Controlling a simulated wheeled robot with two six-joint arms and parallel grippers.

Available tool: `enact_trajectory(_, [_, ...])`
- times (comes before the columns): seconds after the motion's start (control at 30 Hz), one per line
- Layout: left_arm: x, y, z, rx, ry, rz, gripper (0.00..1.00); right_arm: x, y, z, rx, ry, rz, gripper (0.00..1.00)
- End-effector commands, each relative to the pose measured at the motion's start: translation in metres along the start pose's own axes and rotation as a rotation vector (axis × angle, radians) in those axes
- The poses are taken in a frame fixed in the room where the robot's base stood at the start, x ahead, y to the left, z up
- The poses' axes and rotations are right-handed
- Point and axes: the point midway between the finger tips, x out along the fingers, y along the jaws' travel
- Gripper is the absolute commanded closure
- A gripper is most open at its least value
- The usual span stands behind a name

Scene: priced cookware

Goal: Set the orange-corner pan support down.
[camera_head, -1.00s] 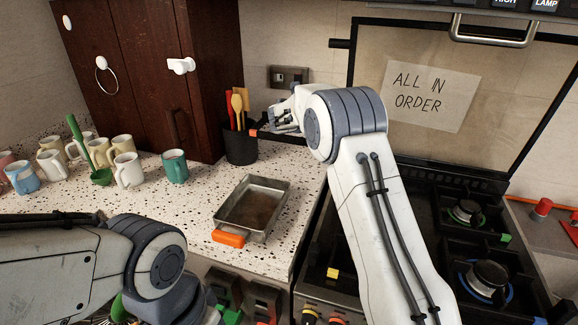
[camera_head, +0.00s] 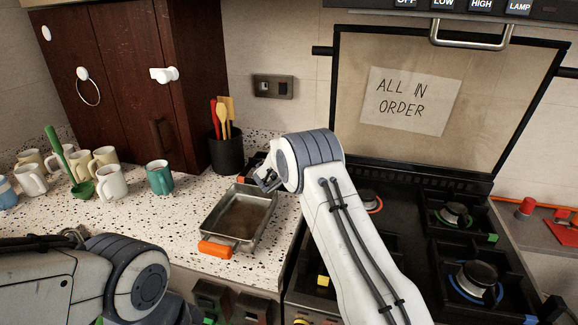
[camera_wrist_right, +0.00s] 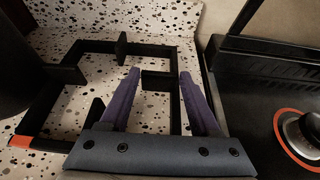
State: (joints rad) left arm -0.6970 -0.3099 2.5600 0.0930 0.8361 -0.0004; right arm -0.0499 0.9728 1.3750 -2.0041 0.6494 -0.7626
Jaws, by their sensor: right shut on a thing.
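The orange-corner pan support (camera_wrist_right: 67,47) is a black open square frame with inward prongs. Its orange corner (camera_wrist_right: 32,143) shows at the lower left of the right wrist view. My right gripper is shut on its near-right part, with one purple finger either side of a prong (camera_wrist_right: 157,80). In the head view the right gripper (camera_head: 268,181) is behind the metal baking pan, and it and the arm hide most of the support. The support is over the speckled counter; I cannot tell whether it touches. My left gripper is outside the frame; only its arm shows lower left.
The baking pan (camera_head: 240,217) with an orange handle stands close in front. A black utensil pot (camera_head: 227,152) is behind left. Mugs (camera_head: 110,182) stand left. The hob is right, with an orange-ringed burner (camera_head: 370,202) bare of a support. Speckled counter (camera_head: 190,212) is clear left of the pan.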

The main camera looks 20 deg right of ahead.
Motion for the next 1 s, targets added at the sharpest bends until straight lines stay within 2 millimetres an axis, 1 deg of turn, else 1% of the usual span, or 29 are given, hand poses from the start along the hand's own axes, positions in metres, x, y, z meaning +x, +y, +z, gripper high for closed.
enact_trajectory(0.07, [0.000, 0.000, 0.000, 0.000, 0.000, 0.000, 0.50, 0.000, 0.000, 0.001, 0.001, -0.001, 0.000, 1.00])
enact_trajectory(0.1, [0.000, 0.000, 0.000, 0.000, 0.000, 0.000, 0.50, 0.000, 0.000, -0.001, -0.001, 0.001, 0.000, 0.25])
enact_trajectory(0.13, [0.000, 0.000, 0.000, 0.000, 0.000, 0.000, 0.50, 0.000, 0.000, -0.001, -0.001, 0.001, 0.000, 0.14])
enact_trajectory(0.17, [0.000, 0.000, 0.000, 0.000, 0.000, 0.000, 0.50, 0.000, 0.000, -0.001, -0.001, 0.001, 0.000, 0.07])
enact_trajectory(0.47, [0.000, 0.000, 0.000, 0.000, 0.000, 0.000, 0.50, -0.001, 0.000, 0.000, -0.001, 0.001, 0.000, 0.07])
enact_trajectory(0.57, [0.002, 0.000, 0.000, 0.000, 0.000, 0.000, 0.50, -0.005, 0.001, 0.000, 0.000, 0.000, 0.001, 0.07])
enact_trajectory(0.63, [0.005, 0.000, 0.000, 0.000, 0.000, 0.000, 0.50, -0.012, 0.001, 0.000, 0.000, 0.000, 0.002, 0.07])
enact_trajectory(0.77, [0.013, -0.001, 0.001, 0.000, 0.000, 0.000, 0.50, -0.035, 0.002, -0.001, -0.001, 0.000, 0.004, 0.07])
enact_trajectory(1.0, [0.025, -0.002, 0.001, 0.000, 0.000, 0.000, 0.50, -0.086, 0.001, -0.001, 0.000, 0.000, 0.003, 0.07])
